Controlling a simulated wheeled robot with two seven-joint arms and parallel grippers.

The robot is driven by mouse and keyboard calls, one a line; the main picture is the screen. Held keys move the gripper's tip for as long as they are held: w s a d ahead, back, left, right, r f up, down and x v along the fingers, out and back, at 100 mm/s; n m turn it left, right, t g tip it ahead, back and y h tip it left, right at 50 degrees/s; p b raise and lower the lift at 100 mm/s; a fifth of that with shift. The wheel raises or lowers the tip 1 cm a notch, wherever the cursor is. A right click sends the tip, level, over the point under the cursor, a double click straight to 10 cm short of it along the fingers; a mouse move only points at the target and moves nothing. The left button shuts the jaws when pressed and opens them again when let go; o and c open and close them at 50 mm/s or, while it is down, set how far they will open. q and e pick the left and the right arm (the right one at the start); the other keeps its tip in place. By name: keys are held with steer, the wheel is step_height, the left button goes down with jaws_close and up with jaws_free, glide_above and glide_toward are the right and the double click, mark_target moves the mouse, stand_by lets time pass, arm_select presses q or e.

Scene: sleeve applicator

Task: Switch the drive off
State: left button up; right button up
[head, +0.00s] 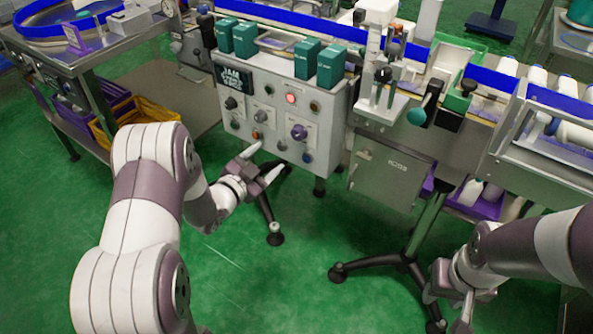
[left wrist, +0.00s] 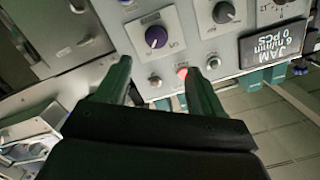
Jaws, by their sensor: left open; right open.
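The grey control panel (head: 275,110) carries a dark display (head: 232,78) reading "JAM", several knobs and small buttons. A red lamp (head: 290,98) is lit above a purple knob (head: 298,132); two dark knobs (head: 231,103) (head: 263,116) are to its left. The small labels are unreadable, so I cannot tell which control is the drive's. My left gripper (head: 267,161) is open and empty in front of the panel's lower part. In the left wrist view the panel is upside down, with the purple knob (left wrist: 156,37) beyond the open fingers (left wrist: 158,90). My right gripper (head: 450,318) is open at lower right.
Green boxes (head: 331,66) stand on top of the panel housing. A grey cabinet (head: 385,178) and a black-footed stand (head: 405,262) are to the right. A yellow crate (head: 150,110) sits under the left table. Green floor is open in front.

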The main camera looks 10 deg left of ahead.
mark_target(296, 136)
arm_select(q)
steer(key=shift+m+t+h, duration=0.4)
steer(key=shift+t+h, duration=0.1)
steer(key=shift+h, duration=0.1)
steer(key=b+x, duration=0.1)
steer(key=x, duration=0.2)
steer(key=f+b+x, duration=0.1)
steer(key=x, duration=0.3)
steer(key=b+x, duration=0.1)
steer(key=x, duration=0.3)
steer(key=shift+w+d+f, duration=0.15)
steer(key=shift+f, duration=0.2)
steer(key=shift+w+d+r, duration=0.1)
steer(key=shift+w+d, duration=0.05)
steer(key=shift+w, duration=0.4)
steer(key=c, duration=1.1)
arm_select(e)
steer(key=f, duration=0.5)
steer(key=shift+w, duration=0.2)
